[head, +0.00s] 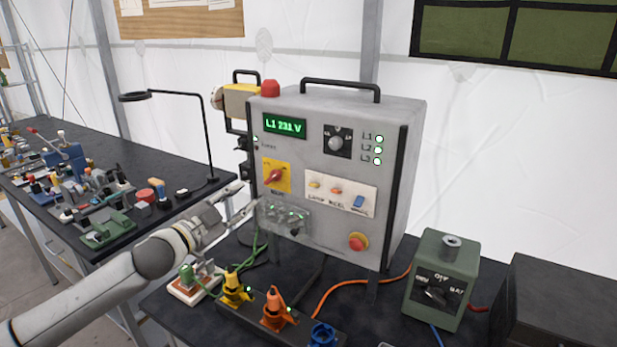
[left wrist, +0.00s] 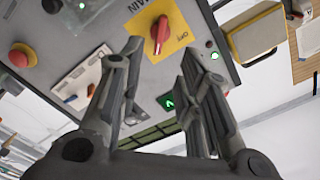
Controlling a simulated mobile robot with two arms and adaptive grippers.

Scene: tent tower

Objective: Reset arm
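My left arm (head: 100,290) reaches in from the lower left of the head view. Its gripper (head: 246,196) is in front of the left side of a grey control cabinet (head: 330,115), near its yellow plate with a red rotary switch (head: 274,175). In the left wrist view the gripper (left wrist: 163,58) has its two fingers apart, with nothing between them. The red switch (left wrist: 160,35) shows beyond the fingertips, with a gap to them that I cannot judge. My right gripper is not in view.
The cabinet has a lit green display (head: 284,126) and a red stop button (head: 358,241). Yellow and orange connectors (head: 275,312) stand below the gripper. A green box (head: 440,280) is at right. A cluttered bench (head: 150,165) with a black lamp (head: 180,95) is at left.

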